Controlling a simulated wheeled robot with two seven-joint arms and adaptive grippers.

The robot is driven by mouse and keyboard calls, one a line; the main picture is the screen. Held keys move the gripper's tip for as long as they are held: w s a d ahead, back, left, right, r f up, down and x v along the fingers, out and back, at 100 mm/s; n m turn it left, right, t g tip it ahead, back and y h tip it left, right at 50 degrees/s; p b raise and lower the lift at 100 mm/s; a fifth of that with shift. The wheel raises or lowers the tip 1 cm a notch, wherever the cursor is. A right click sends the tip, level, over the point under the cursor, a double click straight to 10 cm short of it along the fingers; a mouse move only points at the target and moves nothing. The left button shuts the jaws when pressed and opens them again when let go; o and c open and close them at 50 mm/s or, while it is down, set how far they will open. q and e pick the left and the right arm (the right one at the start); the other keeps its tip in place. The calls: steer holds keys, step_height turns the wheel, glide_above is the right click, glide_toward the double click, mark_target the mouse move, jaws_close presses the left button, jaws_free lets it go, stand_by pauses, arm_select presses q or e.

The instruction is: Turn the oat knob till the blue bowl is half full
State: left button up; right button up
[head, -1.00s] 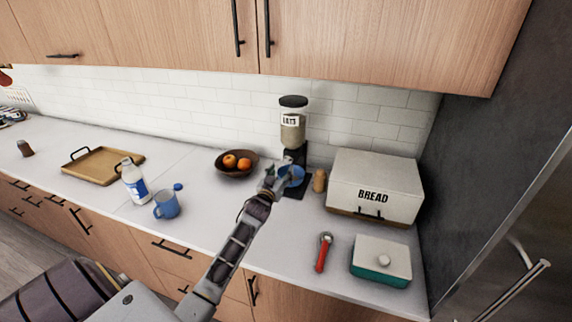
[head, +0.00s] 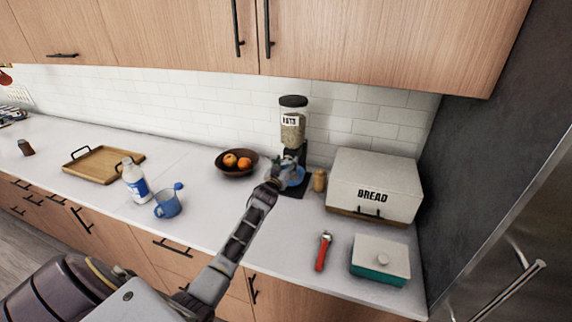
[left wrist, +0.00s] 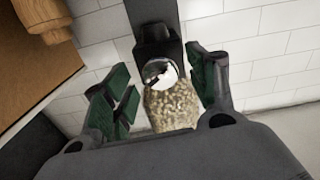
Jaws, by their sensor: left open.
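The oat dispenser (head: 293,120) stands against the tiled wall, with oats in its clear hopper and a black stand below. The blue bowl (head: 297,180) sits at its foot, partly covered by my left gripper; its contents cannot be made out. My left gripper (head: 287,165) is in front of the dispenser, above the bowl. In the left wrist view, which is turned over, the open green-padded fingers (left wrist: 163,82) stand either side of the shiny round knob (left wrist: 160,73), apart from it. The hopper's oats (left wrist: 170,108) show below the knob there. My right gripper is not in view.
A wooden mill (head: 319,180) and the bread box (head: 374,184) stand close right of the dispenser. A fruit bowl (head: 233,170) is close left. A red-handled tool (head: 323,252) and butter dish (head: 380,262) lie in front right.

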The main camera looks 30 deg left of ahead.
arm_select(q)
steer(key=shift+c, duration=0.3)
steer(key=c, duration=1)
steer(key=shift+m, duration=0.6)
steer(key=m, duration=0.4)
steer(key=m+b, duration=0.1)
steer(key=m, duration=0.5)
steer(key=shift+m, duration=0.4)
steer(key=o, duration=1.1)
steer(key=shift+c, duration=0.2)
